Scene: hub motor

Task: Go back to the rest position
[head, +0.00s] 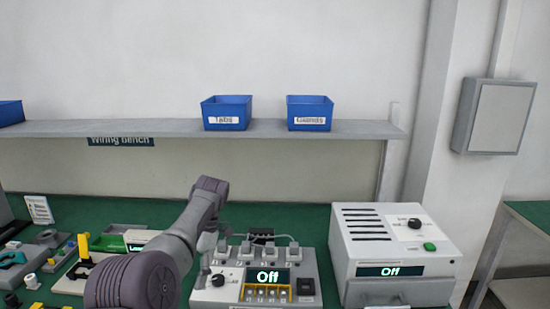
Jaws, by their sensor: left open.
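My left arm comes in from the bottom left and bends down at its wrist. My left gripper (206,262) points down at the left side of a grey device (309,270) with a display reading "Off". The gripper is small and partly merged with the device behind it, and whether it touches the device cannot be told. No held thing shows in it. My right gripper is not in view.
A white box unit (370,240), also reading "Off", stands to the right on the green bench. Blue bins (227,113) (310,113) sit on the shelf (170,129) above. A wall cabinet (495,116) hangs at right.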

